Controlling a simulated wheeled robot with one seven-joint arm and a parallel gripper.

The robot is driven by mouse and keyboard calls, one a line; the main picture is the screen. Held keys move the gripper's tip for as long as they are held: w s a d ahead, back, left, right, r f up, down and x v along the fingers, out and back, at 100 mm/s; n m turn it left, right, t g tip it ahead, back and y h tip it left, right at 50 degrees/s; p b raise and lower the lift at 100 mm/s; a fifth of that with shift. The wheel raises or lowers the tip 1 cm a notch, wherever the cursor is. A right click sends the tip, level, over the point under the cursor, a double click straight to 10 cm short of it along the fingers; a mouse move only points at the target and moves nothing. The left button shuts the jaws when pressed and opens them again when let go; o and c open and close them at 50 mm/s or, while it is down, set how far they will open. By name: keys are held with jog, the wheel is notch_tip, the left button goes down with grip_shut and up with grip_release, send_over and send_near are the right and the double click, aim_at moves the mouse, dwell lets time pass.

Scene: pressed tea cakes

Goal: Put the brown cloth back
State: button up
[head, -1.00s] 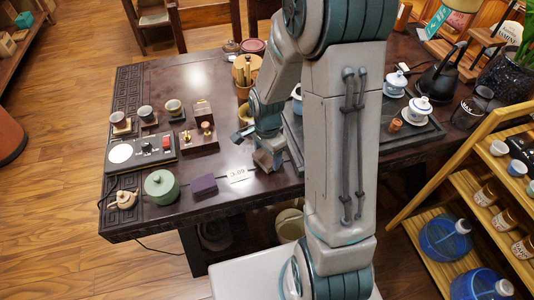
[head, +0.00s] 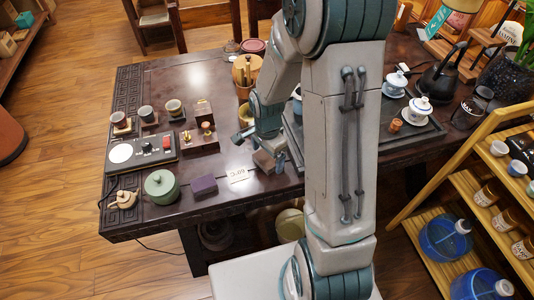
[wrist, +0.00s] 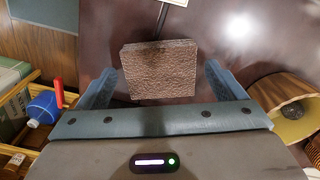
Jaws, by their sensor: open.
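The brown cloth (head: 263,161) lies as a small folded block near the front edge of the dark table, right of the white card. In the wrist view the brown cloth (wrist: 159,70) shows as a rough-textured square between the fingers. My gripper (head: 260,150) is open over the cloth, with one finger at each side. In the wrist view its blue-grey fingers show a gap to the cloth on both sides. Whether the fingertips touch the table cannot be told.
A purple folded cloth (head: 204,185) and a green lidded pot (head: 160,186) lie left of the white card (head: 238,175). A wooden box with small brass pieces (head: 199,139) stands behind. A dark tea tray (head: 427,134) is on the right, a bamboo shelf (head: 452,160) farther right.

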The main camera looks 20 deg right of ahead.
aim_at(267, 158)
notch_tip(267, 158, up, 11)
jog(key=s+r+n+t, duration=0.2)
jog(key=s+r+n, duration=0.8)
jog(key=s+n, duration=0.3)
jog(key=shift+s+t+p, duration=0.3)
jog(key=shift+s+t, duration=0.05)
jog(key=shift+t, duration=0.05)
jog(key=shift+d, duration=0.1)
jog(key=shift+r+p, duration=0.3)
jog(key=shift+p, duration=0.05)
dwell(0.4)
